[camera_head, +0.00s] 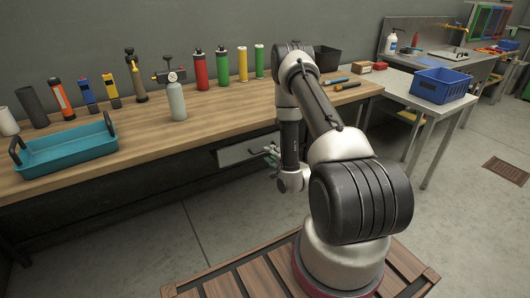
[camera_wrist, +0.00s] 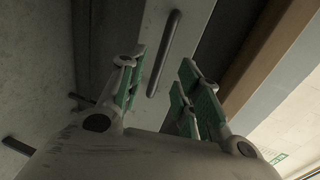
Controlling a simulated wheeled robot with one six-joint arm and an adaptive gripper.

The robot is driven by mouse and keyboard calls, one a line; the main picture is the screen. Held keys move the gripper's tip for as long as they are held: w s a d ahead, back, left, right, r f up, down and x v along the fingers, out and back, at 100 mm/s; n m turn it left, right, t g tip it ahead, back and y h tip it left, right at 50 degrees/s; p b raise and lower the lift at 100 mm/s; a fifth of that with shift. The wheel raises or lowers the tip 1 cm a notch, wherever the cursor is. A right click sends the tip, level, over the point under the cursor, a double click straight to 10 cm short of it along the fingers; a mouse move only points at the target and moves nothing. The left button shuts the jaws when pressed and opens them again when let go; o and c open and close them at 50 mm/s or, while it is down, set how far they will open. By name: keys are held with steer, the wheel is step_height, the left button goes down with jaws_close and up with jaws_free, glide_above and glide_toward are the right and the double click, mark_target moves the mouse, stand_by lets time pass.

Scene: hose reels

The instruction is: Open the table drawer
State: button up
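The table drawer (camera_head: 238,151) has a pale grey front under the edge of the wooden workbench. It looks shut or nearly so in the head view. My gripper (camera_head: 271,155) is beside the right part of the drawer front, and my arm hides what lies to its right. In the wrist view the drawer front (camera_wrist: 180,52) carries a dark bar handle (camera_wrist: 164,55). My gripper's green-padded fingers (camera_wrist: 158,72) are spread, with the handle showing between them. I cannot tell whether they touch it. Nothing is held.
The workbench top (camera_head: 215,120) overhangs the drawer. It bears a teal tray (camera_head: 70,150), a grey bottle (camera_head: 177,101) and several cylinders and tools. A metal table (camera_head: 400,92) with a blue crate (camera_head: 442,86) stands to the right. The floor (camera_head: 235,218) before the drawer is clear.

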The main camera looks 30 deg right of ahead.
steer(key=w, duration=0.2)
steer(key=w+f, duration=0.1)
steer(key=w, duration=0.2)
steer(key=shift+w, duration=0.2)
jaws_close()
